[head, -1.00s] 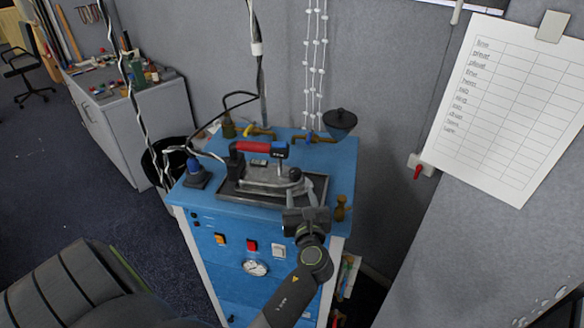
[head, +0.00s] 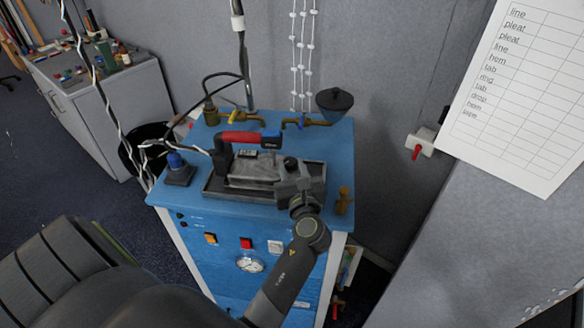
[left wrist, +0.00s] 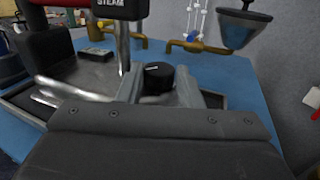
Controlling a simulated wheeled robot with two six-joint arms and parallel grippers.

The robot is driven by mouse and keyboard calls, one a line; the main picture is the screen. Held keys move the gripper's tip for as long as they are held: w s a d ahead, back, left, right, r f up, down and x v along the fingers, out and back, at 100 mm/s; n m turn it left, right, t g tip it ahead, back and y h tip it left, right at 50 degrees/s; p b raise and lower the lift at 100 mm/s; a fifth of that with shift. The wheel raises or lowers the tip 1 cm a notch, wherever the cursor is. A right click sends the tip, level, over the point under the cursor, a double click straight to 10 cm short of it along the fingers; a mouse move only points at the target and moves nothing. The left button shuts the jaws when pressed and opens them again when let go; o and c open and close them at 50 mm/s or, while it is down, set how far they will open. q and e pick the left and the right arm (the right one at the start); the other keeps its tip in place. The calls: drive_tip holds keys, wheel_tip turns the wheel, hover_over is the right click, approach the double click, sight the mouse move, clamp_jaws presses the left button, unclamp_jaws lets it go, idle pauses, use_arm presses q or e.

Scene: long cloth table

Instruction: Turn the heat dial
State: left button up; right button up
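The steam iron (head: 265,170) lies flat in a dark tray (head: 225,190) on the blue station top; its handle is red and black. The heat dial (head: 291,163) is a small black round knob on the iron's top, with a pale mark on it in the left wrist view (left wrist: 159,79). My left gripper (head: 293,180) is low over the right end of the iron. In the left wrist view its fingers (left wrist: 162,80) stand apart on either side of the dial. I cannot tell whether either finger touches it. My right gripper is not in view.
Brass taps (head: 305,122) and a dark funnel cup (head: 335,101) stand behind the iron. A blue-topped item (head: 178,168) sits left and a brass fitting (head: 344,201) right. Cables hang at the left. A paper chart (head: 520,100) is on the right wall.

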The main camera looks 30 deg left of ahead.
use_arm(q)
drive_tip(key=c, duration=0.5)
drive_tip(key=m+h+p, duration=0.1)
drive_tip(key=t+h+p, duration=0.1)
drive_tip(key=m+t+h+p, duration=0.1)
drive_tip(key=p, duration=0.1)
drive_tip(key=shift+s+a+r+m, duration=0.25)
drive_tip(key=shift+a+m, duration=0.05)
drive_tip(key=shift+a, duration=0.05)
drive_tip(key=shift+a+f+m+t+h+p, duration=0.15)
drive_tip(key=shift+m+t+h+p, duration=0.25)
drive_tip(key=shift+m+t+h, duration=0.55)
drive_tip(key=shift+s+a+m+t+h, duration=0.15)
drive_tip(key=shift+m+t+h, duration=0.15)
drive_tip(key=shift+m+h, duration=0.65)
drive_tip(key=shift+w+a+m+t+h, duration=0.1)
drive_tip(key=shift+m+t+h, duration=0.2)
drive_tip(key=shift+h, duration=1.1)
drive_tip(key=shift+m+h, duration=0.3)
drive_tip(key=shift+h, duration=0.1)
drive_tip(key=o, duration=0.6)
drive_tip(key=shift+o, duration=0.6)
drive_tip(key=shift+f, duration=0.1)
